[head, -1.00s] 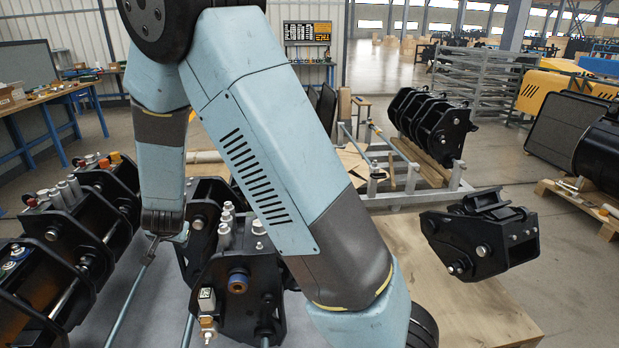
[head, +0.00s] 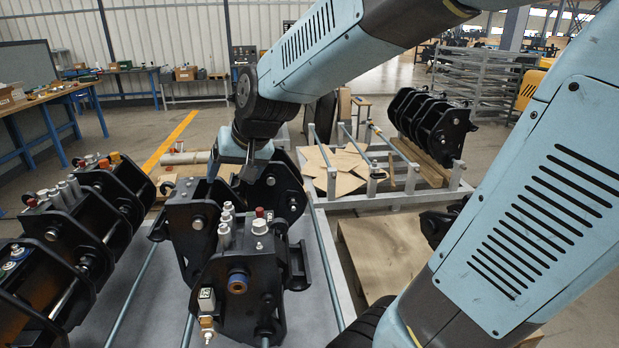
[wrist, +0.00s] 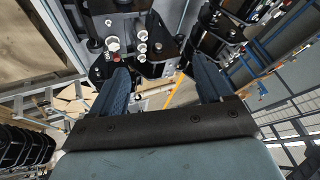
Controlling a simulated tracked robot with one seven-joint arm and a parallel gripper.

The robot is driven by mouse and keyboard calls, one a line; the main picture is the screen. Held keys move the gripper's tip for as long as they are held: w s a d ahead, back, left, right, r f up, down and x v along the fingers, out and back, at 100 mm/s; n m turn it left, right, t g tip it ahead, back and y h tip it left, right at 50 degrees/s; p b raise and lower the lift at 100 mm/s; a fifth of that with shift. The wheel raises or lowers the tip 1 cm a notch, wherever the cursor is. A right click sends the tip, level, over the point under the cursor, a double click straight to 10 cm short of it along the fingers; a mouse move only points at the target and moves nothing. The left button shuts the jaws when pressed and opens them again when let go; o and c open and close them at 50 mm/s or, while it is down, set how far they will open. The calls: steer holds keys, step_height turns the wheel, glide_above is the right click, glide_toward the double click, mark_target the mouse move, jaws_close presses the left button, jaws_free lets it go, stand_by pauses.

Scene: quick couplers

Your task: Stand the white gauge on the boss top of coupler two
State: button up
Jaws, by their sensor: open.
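My gripper (head: 249,168) is over the back of the middle black coupler (head: 215,270) in the head view, partly hidden by my wrist. In the wrist view my gripper (wrist: 160,82) is open, with both dark blue fingers apart and nothing between them. On the middle coupler's top stand several silver pins (head: 226,222) and a pale round-topped piece (head: 259,227) with a red cap (head: 259,212) close by. The pale piece also shows in the wrist view (wrist: 113,45). It may be the white gauge, but I cannot tell. No number marks coupler two, and its boss top is not clear.
More black couplers (head: 75,230) with pins and colored caps stand on the left. Metal rods (head: 327,265) run along the grey bench beside the middle coupler. A pallet board (head: 375,255) and a metal frame (head: 400,200) lie to the right and back.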

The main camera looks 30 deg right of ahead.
steer(key=s+d+r+h, duration=0.1)
steer(key=s+d, duration=0.3)
steer(key=s, duration=0.3)
steer(key=s+d+r+n+h, duration=0.1)
steer(key=s+d+r, duration=0.1)
steer(key=s+d, duration=0.3)
steer(key=s, duration=0.3)
steer(key=shift+d+r+g+h, duration=0.2)
steer(key=shift+d+g+h, duration=0.1)
steer(key=shift+h, duration=0.1)
